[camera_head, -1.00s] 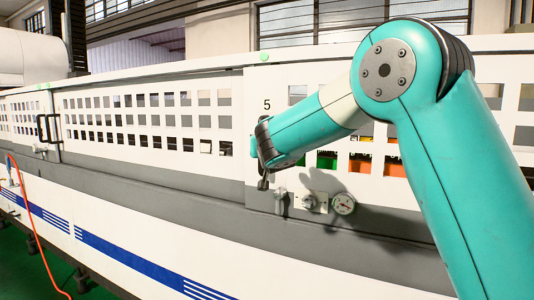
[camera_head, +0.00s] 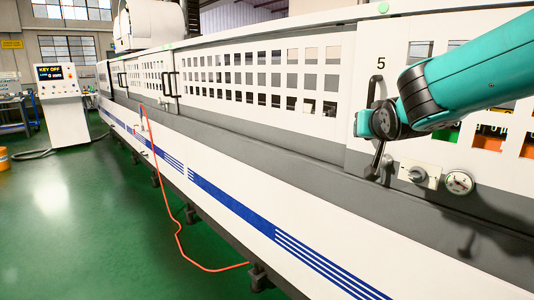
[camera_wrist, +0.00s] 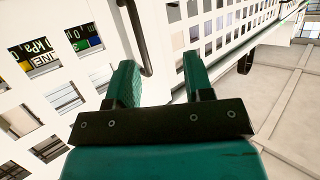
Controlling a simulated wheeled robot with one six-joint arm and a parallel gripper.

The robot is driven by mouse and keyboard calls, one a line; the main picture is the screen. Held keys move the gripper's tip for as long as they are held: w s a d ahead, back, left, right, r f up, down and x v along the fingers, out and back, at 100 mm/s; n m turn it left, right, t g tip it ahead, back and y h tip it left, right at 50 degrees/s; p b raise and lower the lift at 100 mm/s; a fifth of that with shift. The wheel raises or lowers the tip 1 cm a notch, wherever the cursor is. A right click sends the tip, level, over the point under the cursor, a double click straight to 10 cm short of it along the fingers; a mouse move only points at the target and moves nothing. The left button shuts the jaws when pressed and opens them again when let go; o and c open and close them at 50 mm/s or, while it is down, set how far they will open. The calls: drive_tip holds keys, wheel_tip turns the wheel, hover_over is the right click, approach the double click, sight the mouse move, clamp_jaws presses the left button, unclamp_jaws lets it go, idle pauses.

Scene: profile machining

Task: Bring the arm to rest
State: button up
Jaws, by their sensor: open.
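My arm reaches in from the right in the head view, teal with dark joints, and its end (camera_head: 366,123) is in front of the machine's door panel marked 5. In the wrist view my gripper (camera_wrist: 157,75) shows two teal fingers spread apart with nothing held between them. A dark vertical handle (camera_head: 376,88) on the panel is partly hidden behind my wrist. It also shows in the wrist view as a dark bar (camera_wrist: 136,40) beyond the fingers, and I cannot tell how far off it is.
The long white machine (camera_head: 250,190) fills the middle and right. An orange hose (camera_head: 178,225) hangs to the floor. Green floor (camera_head: 70,220) is open at the left, before a control cabinet (camera_head: 64,106).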

drive_tip(key=s+a+f+n+g+y, duration=0.2)
drive_tip(key=s+a+f+n+g, duration=0.1)
drive_tip(key=s, duration=0.9)
drive_tip(key=s+a+f+n+g+y, duration=0.2)
drive_tip(key=s+a+f+n+g, duration=0.1)
drive_tip(key=s, duration=0.9)
drive_tip(key=s+a+f+n+g+y+p, duration=0.1)
drive_tip(key=s+a+f+n+g+y, duration=0.1)
drive_tip(key=s+g, duration=0.6)
drive_tip(key=s+a+f+n, duration=0.1)
drive_tip(key=s+a+f, duration=0.1)
drive_tip(key=s+a, duration=0.1)
drive_tip(key=shift+s+a+f, duration=0.35)
drive_tip(key=shift+s+a, duration=0.05)
drive_tip(key=shift+s, duration=0.5)
drive_tip(key=shift+c, duration=0.4)
drive_tip(key=shift+w+d, duration=0.1)
